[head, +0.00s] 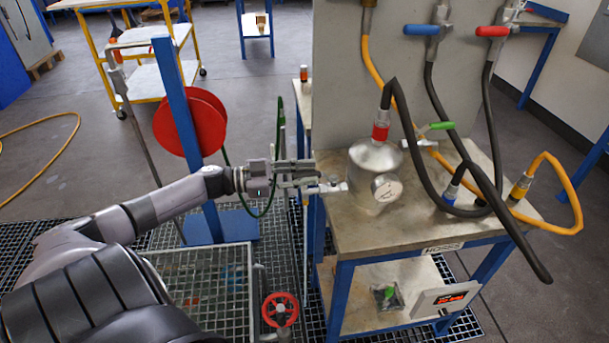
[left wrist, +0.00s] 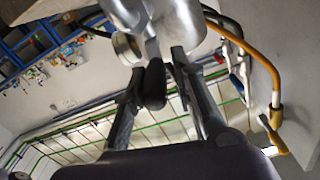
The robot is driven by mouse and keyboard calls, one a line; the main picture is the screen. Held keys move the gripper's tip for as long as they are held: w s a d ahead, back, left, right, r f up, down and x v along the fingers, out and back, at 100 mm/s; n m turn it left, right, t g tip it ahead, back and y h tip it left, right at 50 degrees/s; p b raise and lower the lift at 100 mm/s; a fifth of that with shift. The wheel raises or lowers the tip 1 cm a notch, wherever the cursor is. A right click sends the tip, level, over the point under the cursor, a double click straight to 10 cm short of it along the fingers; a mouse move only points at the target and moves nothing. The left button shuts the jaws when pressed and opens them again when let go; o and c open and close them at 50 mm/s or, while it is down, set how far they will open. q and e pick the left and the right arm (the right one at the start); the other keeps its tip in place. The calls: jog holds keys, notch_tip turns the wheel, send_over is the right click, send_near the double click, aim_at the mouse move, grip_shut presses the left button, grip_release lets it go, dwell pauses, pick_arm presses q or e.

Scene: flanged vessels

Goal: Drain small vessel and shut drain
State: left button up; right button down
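The small vessel (head: 375,165) is a metal cylinder standing on the bench, with a round gauge (head: 386,188) on its front. A short silver fitting (head: 336,187) sticks out at its left, by my fingertips. My left gripper (head: 317,176) is beside the vessel, its fingers apart. In the left wrist view, the vessel (left wrist: 165,22) is at the top and a dark lever-like handle (left wrist: 152,86) lies between the fingers (left wrist: 158,65), nearer the left one. I cannot tell whether they touch it. A green-handled valve (head: 436,127) is on the vessel's right. My right gripper is not in view.
The bench (head: 440,228) has a grey back panel (head: 345,70). A black hose (head: 402,120) joins the vessel's top at a red coupling (head: 380,131). Other hoses hang at right. A blue post with a red reel (head: 205,120) and a red handwheel (head: 280,309) stand nearby.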

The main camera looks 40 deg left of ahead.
pick_arm(q)
jog(key=shift+o, duration=1)
jog(key=shift+f, duration=0.1)
jog(key=shift+s+a+f, duration=0.1)
jog(key=shift+s+a, duration=0.25)
jog(key=shift+s, duration=0.15)
jog(key=v, duration=1.1)
dwell(5.3)
